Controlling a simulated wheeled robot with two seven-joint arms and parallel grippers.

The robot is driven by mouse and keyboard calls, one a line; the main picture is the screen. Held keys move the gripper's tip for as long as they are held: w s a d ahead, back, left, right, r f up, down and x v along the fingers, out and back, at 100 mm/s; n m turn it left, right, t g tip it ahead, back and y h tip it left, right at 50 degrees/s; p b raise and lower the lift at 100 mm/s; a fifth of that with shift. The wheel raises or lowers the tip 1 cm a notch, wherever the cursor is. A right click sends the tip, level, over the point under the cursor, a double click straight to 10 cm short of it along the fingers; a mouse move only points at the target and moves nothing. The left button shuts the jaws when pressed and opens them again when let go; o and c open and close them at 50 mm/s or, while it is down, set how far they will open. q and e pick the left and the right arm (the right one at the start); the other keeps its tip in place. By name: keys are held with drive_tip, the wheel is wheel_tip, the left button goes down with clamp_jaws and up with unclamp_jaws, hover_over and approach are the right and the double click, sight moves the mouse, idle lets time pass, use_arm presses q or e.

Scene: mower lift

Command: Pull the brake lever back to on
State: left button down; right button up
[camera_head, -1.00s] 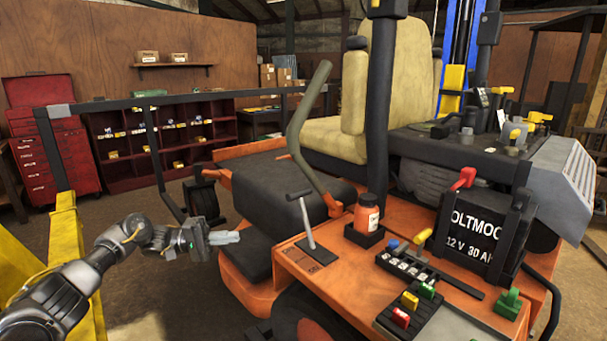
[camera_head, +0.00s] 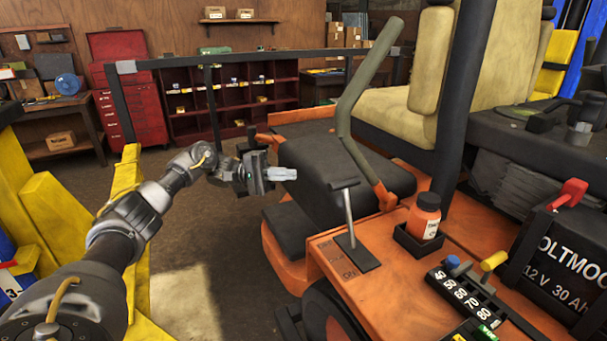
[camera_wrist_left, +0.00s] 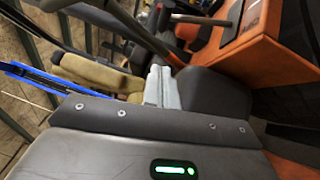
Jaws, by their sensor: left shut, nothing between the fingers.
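The brake lever (camera_head: 348,215) is a thin grey rod with a dark T-shaped handle. It stands nearly upright in a dark slot plate (camera_head: 345,254) on the mower's orange side panel; lettering beside the plate is mostly too small to read, with "ON" near its front end. My left gripper (camera_head: 290,174) is shut and empty, left of the lever handle and at about its height in the picture, apart from it. Its closed fingers (camera_wrist_left: 162,87) also show in the left wrist view, pointing toward the mower. My right gripper is not in view.
A long grey-green lever (camera_head: 352,110) rises behind the brake lever, beside the black seat deck. An orange bottle (camera_head: 425,216) stands in a holder to the right. A black battery box (camera_head: 560,255) is further right. Yellow lift parts (camera_head: 125,210) stand left; floor between is clear.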

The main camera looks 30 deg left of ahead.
use_arm(q)
drive_tip(key=d+r+p, duration=0.2)
drive_tip(key=d+p, duration=0.5)
drive_tip(key=d, duration=0.5)
drive_tip(key=shift+p, duration=0.35)
